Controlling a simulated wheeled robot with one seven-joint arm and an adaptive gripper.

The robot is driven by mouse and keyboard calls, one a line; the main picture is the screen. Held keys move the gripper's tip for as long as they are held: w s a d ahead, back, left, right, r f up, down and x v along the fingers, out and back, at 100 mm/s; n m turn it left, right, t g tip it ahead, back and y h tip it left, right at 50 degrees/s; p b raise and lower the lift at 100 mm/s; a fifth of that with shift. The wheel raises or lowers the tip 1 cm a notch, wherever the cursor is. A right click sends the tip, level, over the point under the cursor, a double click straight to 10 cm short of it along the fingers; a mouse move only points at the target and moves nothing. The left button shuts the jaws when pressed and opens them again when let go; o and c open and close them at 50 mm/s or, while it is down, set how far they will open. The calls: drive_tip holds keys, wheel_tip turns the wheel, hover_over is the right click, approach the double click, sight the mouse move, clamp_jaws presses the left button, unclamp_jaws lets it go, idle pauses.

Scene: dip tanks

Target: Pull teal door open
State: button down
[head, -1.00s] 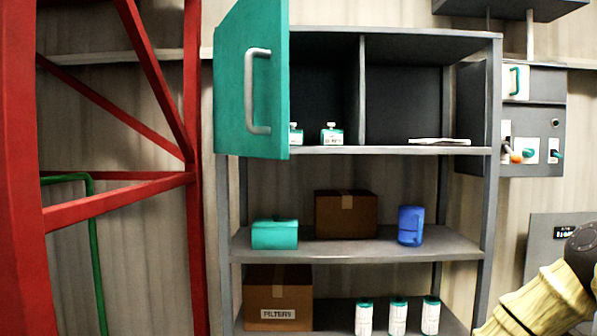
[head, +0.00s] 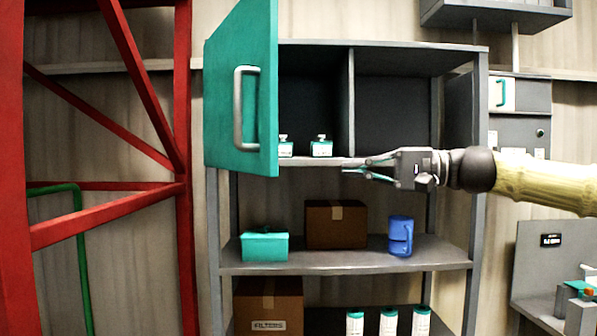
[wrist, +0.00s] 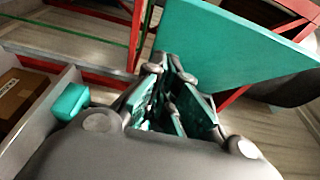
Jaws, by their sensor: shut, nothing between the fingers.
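The teal door (head: 215,105) stands swung out at the upper left of the grey shelf unit, its compartment open to view. A grey bar handle (head: 238,108) is on its face. My gripper (head: 346,170) is shut and empty in front of the shelf board, right of the door and pointing left, apart from it in the head view. In the wrist view the door (wrist: 235,45) spreads across the upper right, beyond my fingers (wrist: 172,62). Its handle does not show there.
Small white-and-teal bottles (head: 321,147) stand in the open compartment. A red frame (head: 182,240) stands at left, a grey panel (head: 519,125) at right.

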drive_tip(key=a+p, duration=0.6)
drive_tip(key=a, duration=0.7)
drive_tip(key=shift+w+p, duration=0.35)
drive_tip(key=shift+s, duration=0.1)
